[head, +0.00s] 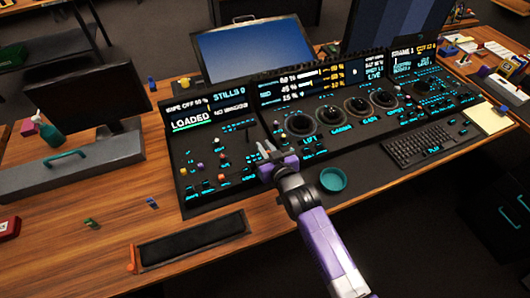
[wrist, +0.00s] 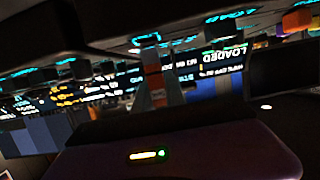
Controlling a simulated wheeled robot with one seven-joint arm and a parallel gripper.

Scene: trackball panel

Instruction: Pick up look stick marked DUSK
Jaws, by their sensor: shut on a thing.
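My gripper (head: 265,149) is over the left part of the control panel (head: 181,152), to the right of its small coloured knobs. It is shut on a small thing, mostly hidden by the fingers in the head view. In the wrist view a narrow grey and orange-brown piece (wrist: 155,82) stands in the middle, between the jaws. I cannot read DUSK on it, so I cannot tell if it is the look stick. Small loose pieces, one green (head: 91,223) and one blue (head: 152,203), lie on the wooden desk at the left, with no readable marking.
A teal round dish (head: 333,179) sits just right of my gripper. Large dials (head: 302,125) and a keyboard (head: 424,146) are further right. A dark tray (head: 192,239) lies at the front. Screens (head: 252,52) stand behind.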

